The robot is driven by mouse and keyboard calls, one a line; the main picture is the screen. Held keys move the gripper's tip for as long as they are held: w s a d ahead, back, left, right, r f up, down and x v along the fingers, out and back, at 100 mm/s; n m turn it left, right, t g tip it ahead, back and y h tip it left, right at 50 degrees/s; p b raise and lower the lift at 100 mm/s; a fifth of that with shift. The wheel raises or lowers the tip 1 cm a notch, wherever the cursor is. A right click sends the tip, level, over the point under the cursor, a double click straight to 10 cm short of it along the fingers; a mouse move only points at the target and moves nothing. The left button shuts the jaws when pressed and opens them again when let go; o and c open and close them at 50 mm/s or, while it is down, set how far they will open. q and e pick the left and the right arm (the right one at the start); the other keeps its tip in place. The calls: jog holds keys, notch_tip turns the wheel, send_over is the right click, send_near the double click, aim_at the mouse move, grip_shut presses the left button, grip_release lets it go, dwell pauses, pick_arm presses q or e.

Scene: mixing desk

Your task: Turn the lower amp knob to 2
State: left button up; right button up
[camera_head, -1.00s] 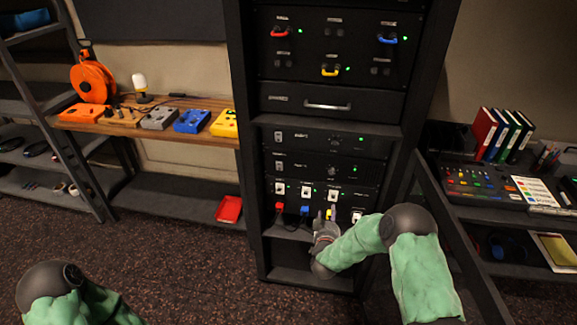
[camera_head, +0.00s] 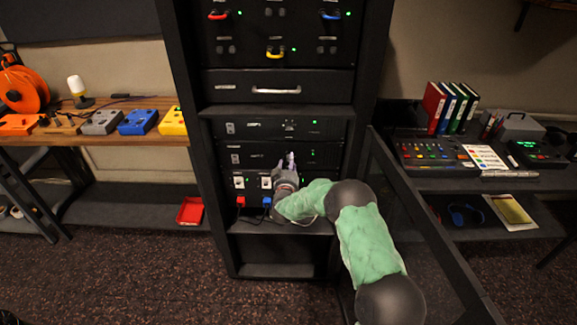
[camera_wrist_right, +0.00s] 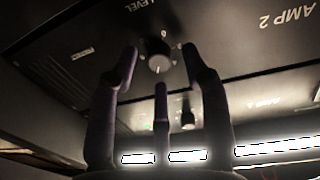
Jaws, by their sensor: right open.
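The lower amp (camera_head: 250,157), labelled AMP 2 in the right wrist view (camera_wrist_right: 275,22), is a black panel in the rack. Its round dark knob (camera_wrist_right: 158,60) with a pale pointer mark shows in the wrist view, near the word LEVEL. The knob's exact setting is too dim to read. My right gripper (camera_head: 287,161) is open in front of this amp and covers the knob in the head view. In the wrist view, its dark fingers (camera_wrist_right: 160,72) are spread around the knob, with no clear contact. My left gripper is out of view.
The upper amp (camera_head: 250,127) has its own knob (camera_wrist_right: 188,119). Below the lower amp are white switches and coloured plugs, including a red plug (camera_head: 241,200) and a blue plug (camera_head: 267,201). A drawer (camera_head: 235,86) is above. An open rack door (camera_head: 415,215) stands right of my arm.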

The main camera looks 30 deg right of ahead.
jog(key=shift+w+d, duration=0.2)
jog(key=shift+w, duration=0.15)
jog(key=shift+c, duration=0.2)
grip_shut()
